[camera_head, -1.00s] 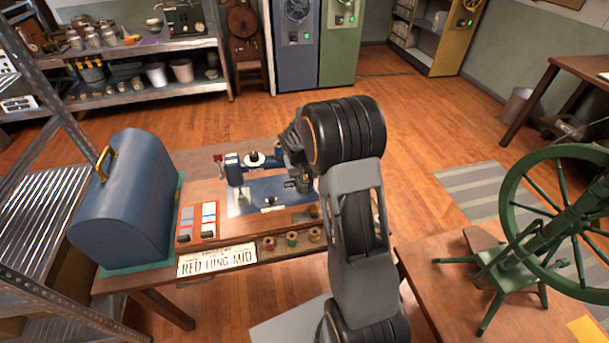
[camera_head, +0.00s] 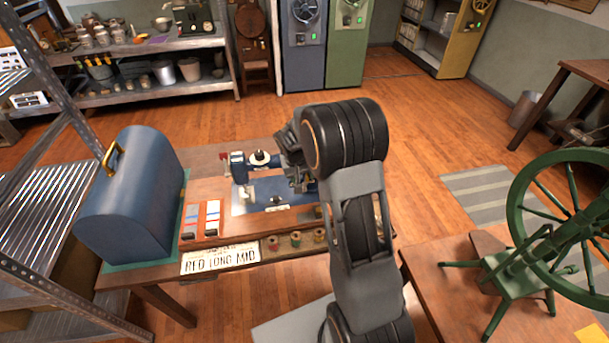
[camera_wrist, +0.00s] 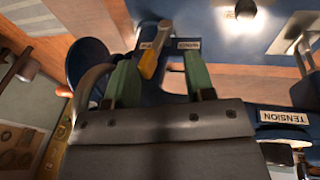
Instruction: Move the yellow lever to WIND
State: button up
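The yellow lever (camera_wrist: 150,62) shows in the wrist view on the blue sewing machine. It leans up and to the right, and its tip is near two small pale labels (camera_wrist: 188,44) too blurred to read. My gripper (camera_wrist: 162,68) is open, with a green-padded finger on each side of the lever. The lever lies closer to the left finger; I cannot tell whether they touch. In the head view the blue sewing machine (camera_head: 238,168) stands on a wooden table, partly hidden by my arm. My gripper (camera_head: 299,180) is at its right end, and the lever is hidden there.
A TENSION label (camera_wrist: 283,117) is right of my gripper. On the table are a blue domed case (camera_head: 135,200), a card rack (camera_head: 201,220), a RED LONG MID plate (camera_head: 220,258) and thread spools (camera_head: 295,239). A green spinning wheel (camera_head: 520,245) stands at right.

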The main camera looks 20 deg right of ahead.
jog(key=shift+w+a+f+b, duration=0.15)
jog(key=shift+a+b, duration=0.1)
jog(key=shift+a, duration=0.25)
jog(key=shift+a+f+b, duration=0.2)
jog(key=shift+a+b, duration=0.1)
jog(key=shift+a, duration=0.15)
jog(key=shift+w+a+f+b, duration=0.15)
jog(key=shift+a+b, duration=0.1)
jog(key=shift+a, duration=0.25)
jog(key=shift+d+r, duration=0.1)
jog(key=shift+d, duration=0.1)
jog(key=shift+s+d+r, duration=0.15)
jog(key=shift+d, duration=0.2)
jog(key=shift+r, duration=0.1)
jog(key=p+v, duration=0.5)
jog(key=v, duration=0.2)
jog(key=shift+r, duration=0.4)
jog(key=shift+s+a, duration=0.1)
dwell(0.7)
